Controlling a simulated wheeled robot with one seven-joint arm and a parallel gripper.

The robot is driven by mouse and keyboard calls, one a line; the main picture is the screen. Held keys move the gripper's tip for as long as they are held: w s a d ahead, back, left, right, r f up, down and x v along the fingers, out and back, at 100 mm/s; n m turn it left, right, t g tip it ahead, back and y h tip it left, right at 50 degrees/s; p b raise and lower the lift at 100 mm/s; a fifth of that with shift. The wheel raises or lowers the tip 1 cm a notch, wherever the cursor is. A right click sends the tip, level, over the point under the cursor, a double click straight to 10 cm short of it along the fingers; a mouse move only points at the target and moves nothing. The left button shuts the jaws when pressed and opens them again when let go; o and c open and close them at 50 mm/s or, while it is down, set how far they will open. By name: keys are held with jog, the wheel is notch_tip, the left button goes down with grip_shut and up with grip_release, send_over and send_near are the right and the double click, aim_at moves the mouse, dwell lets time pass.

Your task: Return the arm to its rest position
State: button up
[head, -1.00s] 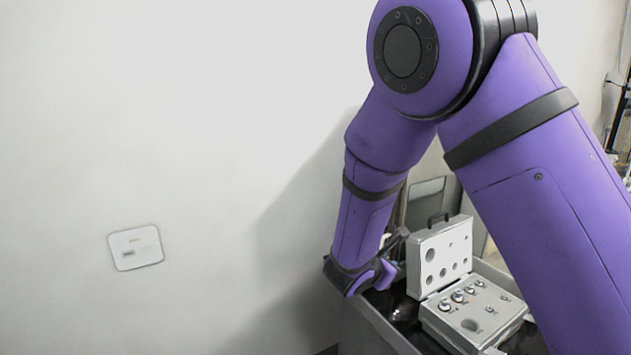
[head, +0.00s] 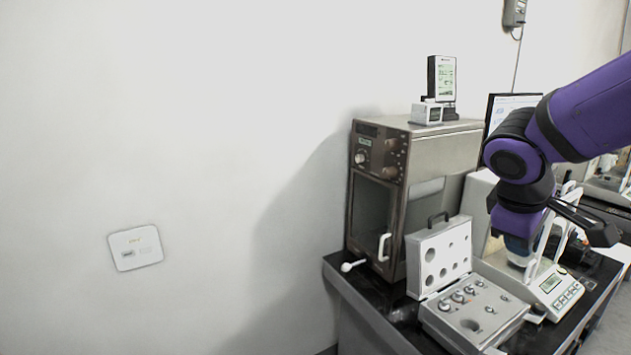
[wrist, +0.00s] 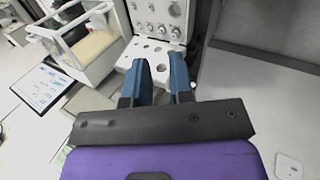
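My arm (head: 585,118) reaches in from the right edge of the head view. It is bent, with its lower part hanging over the balance area at the right of the table. My gripper (wrist: 158,74) shows in the wrist view as two blue fingers with a clear gap between them. It is open, and nothing is held between the fingers. The weight case lies beyond the fingertips in that view, apart from them as far as I can tell. In the head view the fingertips are hard to make out against the balance.
The open weight case (head: 453,325) holds several metal weights near the table's front. A brown oven (head: 440,155) stands behind it, with a small display unit (head: 442,78) on top. A balance (head: 553,288) stands under my arm.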

jog(key=s+a+r+m+t+y, duration=0.1)
jog(key=s+r+m+y, duration=0.1)
jog(key=s, duration=0.4)
jog(key=s+a+r+m+t+y, duration=0.1)
jog(key=s+r+m+y, duration=0.1)
jog(key=s+m, duration=0.3)
jog(key=shift+s+a+r+t+y, duration=0.15)
jog(key=shift+s+r+t+y, duration=0.2)
jog(key=shift+s+r, duration=0.7)
jog(key=shift+o, duration=0.4)
jog(key=shift+f, duration=0.15)
